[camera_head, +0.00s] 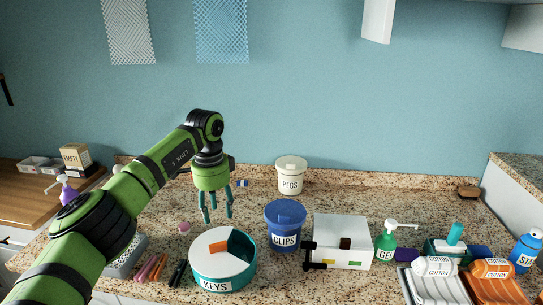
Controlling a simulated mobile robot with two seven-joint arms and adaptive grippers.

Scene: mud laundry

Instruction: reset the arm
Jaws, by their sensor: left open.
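My left arm comes in from the lower left, green with black joints. Its gripper (216,205) points down over the granite counter (335,196), behind the round teal and white container marked KEYS (210,285). The teal fingers are spread apart and nothing shows between them. The gripper is left of the blue CLIPS tub (285,232) and the white PEGS tub (291,178). I cannot tell how high the fingertips are above the counter. My right gripper is not in view.
A white box (340,235) stands right of the CLIPS tub. A green pump bottle (386,244), trays with COTTON packs (435,267) and a blue bottle (525,250) fill the right. Pens (150,268) lie at the front left. The counter behind the white box is mostly clear.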

